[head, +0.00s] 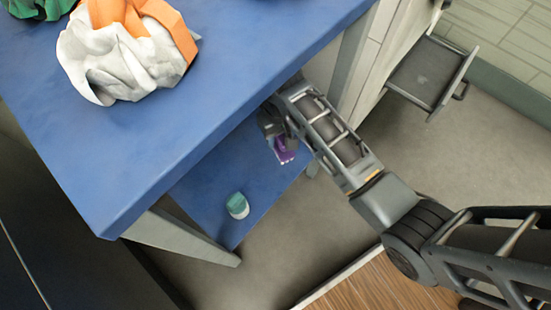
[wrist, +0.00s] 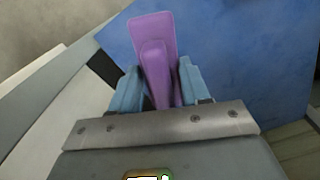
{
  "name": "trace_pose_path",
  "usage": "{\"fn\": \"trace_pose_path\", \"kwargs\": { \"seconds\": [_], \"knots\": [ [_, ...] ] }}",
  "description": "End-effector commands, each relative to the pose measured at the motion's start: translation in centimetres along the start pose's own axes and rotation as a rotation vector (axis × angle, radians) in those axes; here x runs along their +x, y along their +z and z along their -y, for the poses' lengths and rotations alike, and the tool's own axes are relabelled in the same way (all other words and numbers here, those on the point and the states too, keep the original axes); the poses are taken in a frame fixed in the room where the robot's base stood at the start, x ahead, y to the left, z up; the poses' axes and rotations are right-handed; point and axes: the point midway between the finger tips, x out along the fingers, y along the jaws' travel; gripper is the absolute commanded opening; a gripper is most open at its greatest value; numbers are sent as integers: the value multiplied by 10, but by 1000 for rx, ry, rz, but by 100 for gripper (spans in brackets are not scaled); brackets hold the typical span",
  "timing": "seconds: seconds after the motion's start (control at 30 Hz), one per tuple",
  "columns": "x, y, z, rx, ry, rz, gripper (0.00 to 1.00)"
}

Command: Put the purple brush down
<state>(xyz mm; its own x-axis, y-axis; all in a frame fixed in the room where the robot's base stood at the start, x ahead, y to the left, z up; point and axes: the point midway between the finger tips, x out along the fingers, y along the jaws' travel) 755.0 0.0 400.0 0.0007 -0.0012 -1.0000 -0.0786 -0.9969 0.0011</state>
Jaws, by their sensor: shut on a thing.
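The purple brush (head: 285,150) is held at the end of my arm in the head view, under the edge of the blue tabletop. It also shows in the wrist view (wrist: 153,50), between the two light blue fingers. My gripper (wrist: 158,88) is shut on it. Beneath the brush in the head view is a blue lower shelf (head: 215,187). In the wrist view the shelf's blue surface (wrist: 235,50) lies behind and to the right of the brush. I cannot tell whether the brush touches the shelf.
A teal-and-white container (head: 237,206) stands on the lower shelf near its front. The blue tabletop (head: 130,150) overhangs the shelf and carries a white and orange bag (head: 125,60). A grey table leg (head: 185,238) stands at the shelf's left. An open drawer (head: 430,75) is at upper right.

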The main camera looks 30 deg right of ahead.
Motion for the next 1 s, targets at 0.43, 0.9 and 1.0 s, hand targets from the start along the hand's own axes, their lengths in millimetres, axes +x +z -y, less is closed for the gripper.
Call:
{"fn": "trace_pose_path", "kwargs": {
  "seconds": [0.43,0.9,1.0],
  "knots": [
    [64,0,0,0,0,1,8],
    [98,1,0,1,-1,1,8],
    [98,1,0,0,-1,1,8]
  ]
}}
